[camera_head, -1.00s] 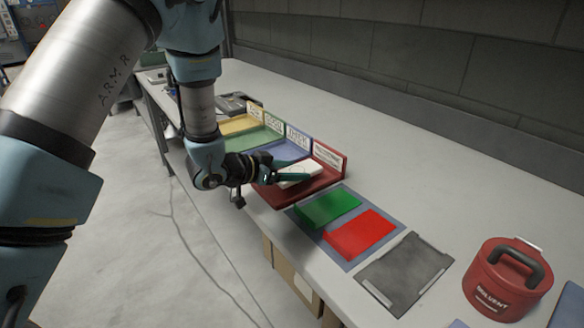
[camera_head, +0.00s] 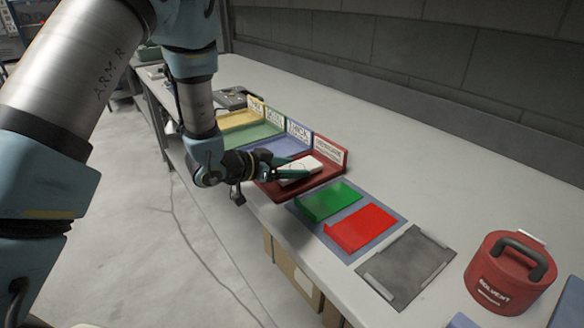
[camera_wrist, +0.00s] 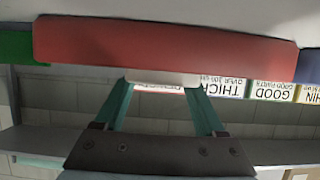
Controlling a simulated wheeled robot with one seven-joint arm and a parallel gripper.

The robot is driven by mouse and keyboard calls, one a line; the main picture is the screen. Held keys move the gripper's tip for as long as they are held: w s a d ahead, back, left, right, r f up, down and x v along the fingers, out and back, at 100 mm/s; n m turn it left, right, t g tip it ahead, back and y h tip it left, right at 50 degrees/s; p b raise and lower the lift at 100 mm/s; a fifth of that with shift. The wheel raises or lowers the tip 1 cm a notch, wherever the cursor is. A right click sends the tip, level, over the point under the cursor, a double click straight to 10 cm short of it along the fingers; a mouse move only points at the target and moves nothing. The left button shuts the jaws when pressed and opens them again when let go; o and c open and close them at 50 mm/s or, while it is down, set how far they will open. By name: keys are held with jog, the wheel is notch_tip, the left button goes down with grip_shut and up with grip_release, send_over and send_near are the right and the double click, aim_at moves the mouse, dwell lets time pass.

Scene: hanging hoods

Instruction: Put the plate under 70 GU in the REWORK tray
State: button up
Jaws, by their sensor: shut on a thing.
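My gripper (camera_head: 298,173) has its dark green fingers shut on a white flat block (camera_head: 302,165), which has a small dark mark on its top. It holds the block over the red tray (camera_head: 326,183); I cannot tell whether the block touches the tray floor. A green plate (camera_head: 329,201) and a red plate (camera_head: 361,229) lie side by side on a blue-grey mat (camera_head: 393,225).
Blue (camera_head: 292,147), green (camera_head: 258,133) and yellow (camera_head: 236,119) trays stand beyond the red one. Upside-down wrist-view labels read THICK (camera_wrist: 222,92) and GOOD PARTS (camera_wrist: 270,90). A dark grey pad (camera_head: 408,268) and a red SOLVENT can (camera_head: 508,280) stand at right.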

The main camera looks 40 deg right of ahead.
jog(key=shift+f+b, duration=0.35)
jog(key=shift+f, duration=0.15)
jog(key=o, duration=1.5)
jog(key=shift+a, duration=0.15)
jog(key=b+v, duration=0.2)
jog(key=v, duration=0.8)
jog(key=shift+w+a+r, duration=0.1)
jog(key=shift+a+r, duration=0.05)
jog(key=shift+a, duration=0.15)
